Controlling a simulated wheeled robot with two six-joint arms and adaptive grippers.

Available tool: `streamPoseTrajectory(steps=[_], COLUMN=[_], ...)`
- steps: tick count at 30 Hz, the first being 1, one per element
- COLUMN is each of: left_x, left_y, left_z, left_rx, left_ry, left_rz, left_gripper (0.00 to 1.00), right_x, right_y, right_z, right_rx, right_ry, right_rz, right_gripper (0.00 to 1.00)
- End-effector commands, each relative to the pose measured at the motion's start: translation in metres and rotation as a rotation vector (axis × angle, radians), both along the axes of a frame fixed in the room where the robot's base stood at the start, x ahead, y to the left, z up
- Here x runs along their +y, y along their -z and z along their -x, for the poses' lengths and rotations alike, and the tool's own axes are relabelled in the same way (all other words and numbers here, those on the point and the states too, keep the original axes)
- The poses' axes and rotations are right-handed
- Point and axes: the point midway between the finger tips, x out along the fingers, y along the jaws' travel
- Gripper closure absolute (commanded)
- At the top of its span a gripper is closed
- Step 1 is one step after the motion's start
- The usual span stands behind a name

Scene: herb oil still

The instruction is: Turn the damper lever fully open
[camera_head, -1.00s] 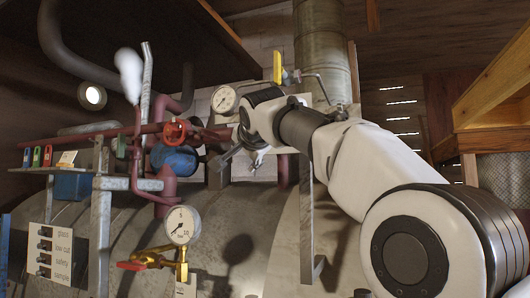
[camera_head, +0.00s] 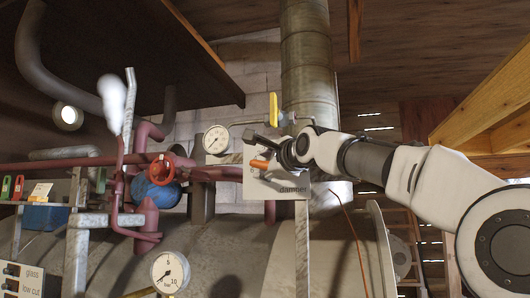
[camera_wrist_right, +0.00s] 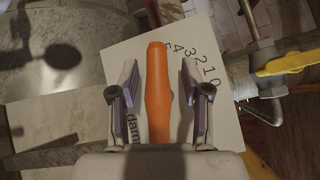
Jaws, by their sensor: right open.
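The damper lever is an orange handle (camera_head: 260,165) by a pale plate (camera_head: 290,188) lettered "damper", right of centre in the head view. In the wrist view the orange handle (camera_wrist_right: 158,105) runs up the picture between my right fingers, over the plate (camera_wrist_right: 215,105) with a 0 to 5 scale. Its far end is by the 5. My right gripper (camera_head: 267,151) is open around the handle; in the wrist view the gripper (camera_wrist_right: 160,78) shows a gap on both sides of it. The lever's pivot is hidden. My left gripper is out of view.
A yellow-handled valve (camera_head: 273,109) stands above the lever; its handle (camera_wrist_right: 285,65) is at the wrist view's right. A gauge (camera_head: 216,139), a red handwheel (camera_head: 162,168) and red pipes are to the left. A metal flue (camera_head: 306,65) rises behind.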

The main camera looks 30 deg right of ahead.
Motion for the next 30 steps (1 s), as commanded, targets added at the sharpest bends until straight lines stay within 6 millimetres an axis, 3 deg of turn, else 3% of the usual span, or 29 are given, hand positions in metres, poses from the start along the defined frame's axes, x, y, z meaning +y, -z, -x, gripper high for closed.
streamPoseTrajectory(steps=[6, 10, 17, 24, 30], left_x=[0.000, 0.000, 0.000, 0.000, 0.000], left_y=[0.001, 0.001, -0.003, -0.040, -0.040], left_z=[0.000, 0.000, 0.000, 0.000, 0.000], left_rx=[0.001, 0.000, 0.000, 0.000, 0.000], left_ry=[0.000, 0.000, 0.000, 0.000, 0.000], left_rz=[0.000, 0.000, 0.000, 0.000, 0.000], left_gripper=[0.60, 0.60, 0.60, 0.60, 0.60], right_x=[0.000, 0.000, 0.000, 0.001, 0.000], right_y=[0.002, 0.002, 0.000, -0.002, 0.008], right_z=[-0.001, -0.001, -0.001, -0.002, -0.001], right_rx=[0.001, 0.001, 0.012, 0.170, 0.216], right_ry=[0.000, 0.001, 0.000, 0.001, 0.000], right_rz=[0.001, 0.001, 0.008, 0.140, 0.182], right_gripper=[0.53, 0.99, 1.00, 1.00, 1.00])
